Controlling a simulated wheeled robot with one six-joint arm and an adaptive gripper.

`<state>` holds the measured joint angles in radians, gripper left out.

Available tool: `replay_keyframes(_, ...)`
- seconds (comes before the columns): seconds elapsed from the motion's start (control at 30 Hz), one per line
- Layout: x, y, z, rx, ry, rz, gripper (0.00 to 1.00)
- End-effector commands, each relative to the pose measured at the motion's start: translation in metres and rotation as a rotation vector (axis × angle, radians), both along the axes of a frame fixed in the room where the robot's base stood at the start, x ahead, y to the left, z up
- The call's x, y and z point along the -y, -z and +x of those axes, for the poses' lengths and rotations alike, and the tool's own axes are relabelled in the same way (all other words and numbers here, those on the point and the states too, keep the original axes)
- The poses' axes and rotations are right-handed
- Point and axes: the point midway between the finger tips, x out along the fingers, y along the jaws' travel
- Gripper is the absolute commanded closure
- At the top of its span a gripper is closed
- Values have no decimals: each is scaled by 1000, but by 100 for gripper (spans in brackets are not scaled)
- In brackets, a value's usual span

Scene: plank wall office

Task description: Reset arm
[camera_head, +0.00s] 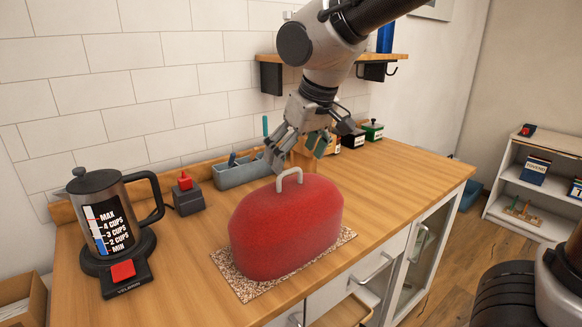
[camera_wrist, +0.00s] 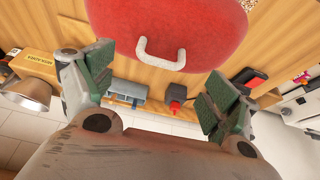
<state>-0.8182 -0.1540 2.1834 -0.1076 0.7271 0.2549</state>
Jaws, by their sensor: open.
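My gripper (camera_head: 299,146) is open and empty in the air above the wooden counter, just behind and above a red dome cover with a pale handle (camera_head: 289,180). In the wrist view my gripper's two green-padded fingers (camera_wrist: 155,88) are spread wide. The red cover (camera_wrist: 165,20) and its handle (camera_wrist: 161,54) show beyond them, apart from the fingers. The cover (camera_head: 285,228) sits on a speckled board (camera_head: 241,288) on the counter. What is under the cover is hidden.
A kettle with a level scale (camera_head: 107,215) stands at the left on the wooden counter (camera_head: 400,176). A small red-topped box (camera_head: 187,195) and a grey bin (camera_head: 240,173) stand by the wall. A wall shelf (camera_head: 268,60) is close behind my arm. The counter's right part is mostly clear.

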Motion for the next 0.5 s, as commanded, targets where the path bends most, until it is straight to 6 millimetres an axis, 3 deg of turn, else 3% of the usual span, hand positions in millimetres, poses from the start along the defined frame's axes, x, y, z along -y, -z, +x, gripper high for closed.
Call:
replay_keyframes(0.1,6,-27,-9,3,-1,3,12)
replay_keyframes(0.3,14,-58,-19,2,-1,1,12)
replay_keyframes(0.47,17,-67,-24,4,-28,-10,12)
replay_keyframes(0.5,20,-61,-28,-6,-48,-27,12)
